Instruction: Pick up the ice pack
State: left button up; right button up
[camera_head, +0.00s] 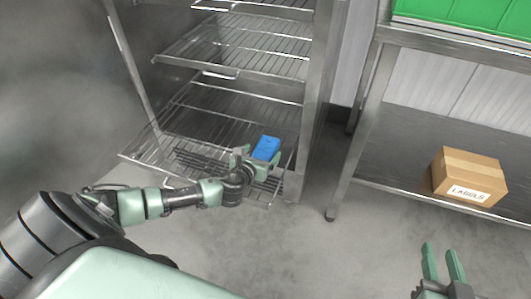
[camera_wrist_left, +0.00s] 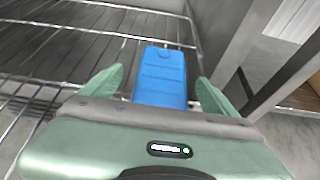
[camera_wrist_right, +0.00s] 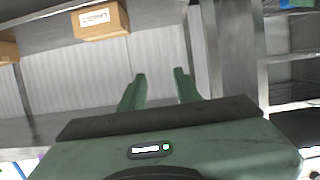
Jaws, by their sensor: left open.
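The blue ice pack (camera_head: 266,148) lies on the lowest wire shelf (camera_head: 140,150) of the metal rack, near its right front corner. It also shows in the left wrist view (camera_wrist_left: 161,75), between the two fingers. My left gripper (camera_head: 258,160) is open around the near part of the pack, with a gap visible on either side in the left wrist view. My right gripper (camera_head: 443,252) is open and empty at the lower right, away from the rack; its parted fingers also show in the right wrist view (camera_wrist_right: 160,88).
A rack post (camera_head: 313,90) stands close to the right of the ice pack. Wire shelves (camera_head: 240,62) lie above it. A steel table with a lower shelf (camera_head: 390,150) stands on the right, holding a cardboard box (camera_head: 468,176) marked LABELS. Green crates (camera_head: 470,14) sit on top. The floor in front is clear.

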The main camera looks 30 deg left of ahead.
aim_at(263, 152)
pick_arm(q)
jog(key=b+x, duration=0.1)
jog(key=x, duration=0.3)
jog(key=shift+d+f+b, duration=0.15)
jog(key=shift+b, duration=0.25)
jog(key=shift+w, duration=0.1)
jog(key=c, duration=1.7)
jog(key=shift+c, duration=0.6)
pick_arm(e)
notch_tip(263, 152, up, 10)
jog(key=w+a+t+y, duration=0.1)
jog(key=t, duration=0.4)
jog(key=shift+w+a+f+t+y, duration=0.2)
jog(key=shift+a+f+t+y, duration=0.1)
jog(key=shift+a+y, duration=0.1)
